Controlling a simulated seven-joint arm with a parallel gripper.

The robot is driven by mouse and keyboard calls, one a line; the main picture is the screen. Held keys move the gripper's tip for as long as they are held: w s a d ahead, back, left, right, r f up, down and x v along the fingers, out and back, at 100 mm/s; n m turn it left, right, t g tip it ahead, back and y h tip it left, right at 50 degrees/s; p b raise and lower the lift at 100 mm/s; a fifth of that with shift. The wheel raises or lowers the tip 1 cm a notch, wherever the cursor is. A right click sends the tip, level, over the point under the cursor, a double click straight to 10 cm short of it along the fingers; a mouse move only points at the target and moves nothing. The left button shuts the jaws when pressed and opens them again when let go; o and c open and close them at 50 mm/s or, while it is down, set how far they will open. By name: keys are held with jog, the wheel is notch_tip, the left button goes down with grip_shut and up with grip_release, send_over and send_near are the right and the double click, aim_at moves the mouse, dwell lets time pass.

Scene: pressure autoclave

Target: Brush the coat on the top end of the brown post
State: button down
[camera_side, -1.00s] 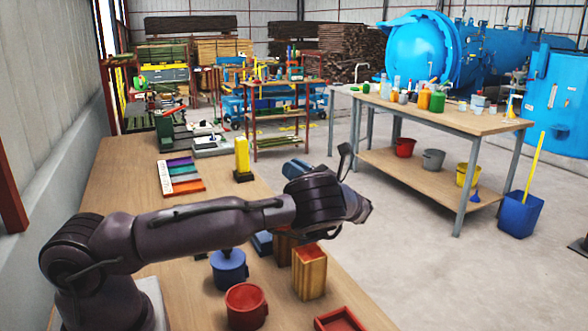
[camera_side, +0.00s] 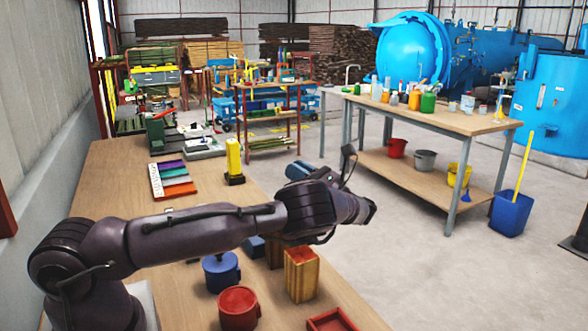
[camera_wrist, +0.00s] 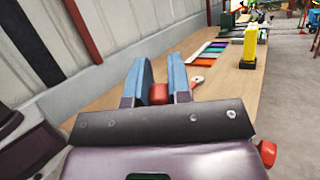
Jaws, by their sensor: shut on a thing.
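My gripper (camera_wrist: 160,82) has two blue fingers closed on a red piece (camera_wrist: 159,93), seen end-on in the wrist view. Its shape beyond the fingers is hidden, and I cannot make out bristles. In the side view my gripper (camera_side: 298,170) shows only as a bit of blue behind my wrist, above the bench. An orange-brown square post (camera_side: 301,277) with a reddish top stands below and in front of my wrist. A darker brown post (camera_side: 275,256) is behind it, mostly hidden. My gripper is apart from both posts.
A blue pot (camera_side: 221,272), a red pot (camera_side: 239,308) and a red tray (camera_side: 332,321) stand near the posts. A yellow block on a black base (camera_side: 234,162) and a colour-strip board (camera_side: 173,180) lie farther back. The wall runs along the left.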

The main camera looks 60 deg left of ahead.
jog(key=shift+a, duration=0.1)
jog(key=shift+d+r, duration=0.2)
jog(key=shift+r, duration=3.85)
jog(key=shift+s+a, duration=0.1)
